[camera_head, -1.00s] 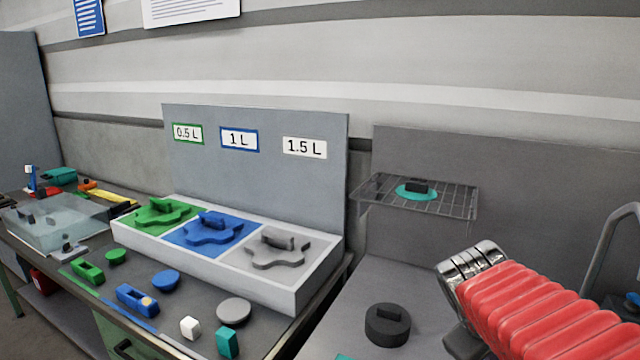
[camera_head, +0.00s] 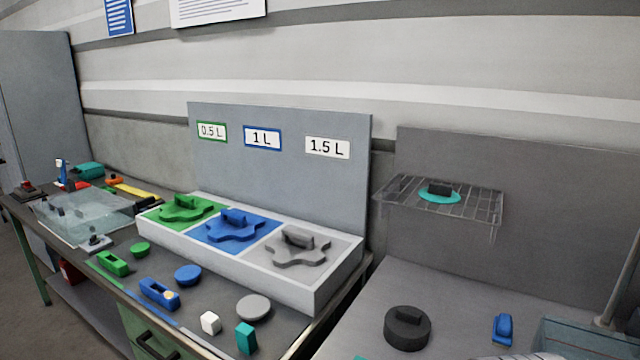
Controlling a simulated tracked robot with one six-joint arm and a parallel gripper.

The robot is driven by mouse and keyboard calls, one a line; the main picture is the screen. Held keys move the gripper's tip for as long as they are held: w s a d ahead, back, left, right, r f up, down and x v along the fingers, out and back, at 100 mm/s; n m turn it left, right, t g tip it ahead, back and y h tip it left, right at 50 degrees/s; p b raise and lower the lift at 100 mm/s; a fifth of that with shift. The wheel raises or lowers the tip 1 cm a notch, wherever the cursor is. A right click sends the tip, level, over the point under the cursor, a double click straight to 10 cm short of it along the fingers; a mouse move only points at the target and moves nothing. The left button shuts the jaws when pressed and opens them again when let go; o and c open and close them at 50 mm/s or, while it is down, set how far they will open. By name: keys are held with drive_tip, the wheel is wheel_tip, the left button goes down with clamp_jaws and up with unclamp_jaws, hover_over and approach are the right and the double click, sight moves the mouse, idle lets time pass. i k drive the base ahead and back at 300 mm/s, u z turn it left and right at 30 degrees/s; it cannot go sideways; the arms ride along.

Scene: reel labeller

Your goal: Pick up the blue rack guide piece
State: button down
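A blue star-shaped piece with a raised grip (camera_head: 234,228) lies in the blue middle compartment of the white tray (camera_head: 262,272), below the "1 L" label. Another blue piece (camera_head: 502,329) stands on the grey surface at the right. I cannot tell which of these is the rack guide piece. My gripper is not in view.
Green and grey star-shaped pieces fill the tray's other compartments. A wire shelf (camera_head: 440,205) holds a teal disc with a dark grip. A dark round block (camera_head: 407,328) stands below it. White (camera_head: 210,323) and teal (camera_head: 245,338) blocks lie near the bench's front edge.

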sight(169, 299)
drive_tip(key=u, duration=1.3)
drive_tip(key=k, duration=0.65)
drive_tip(key=u, duration=0.45)
drive_tip(key=i, duration=0.75)
drive_tip(key=u, duration=0.65)
drive_tip(key=i, duration=0.7)
drive_tip(key=u, duration=0.1)
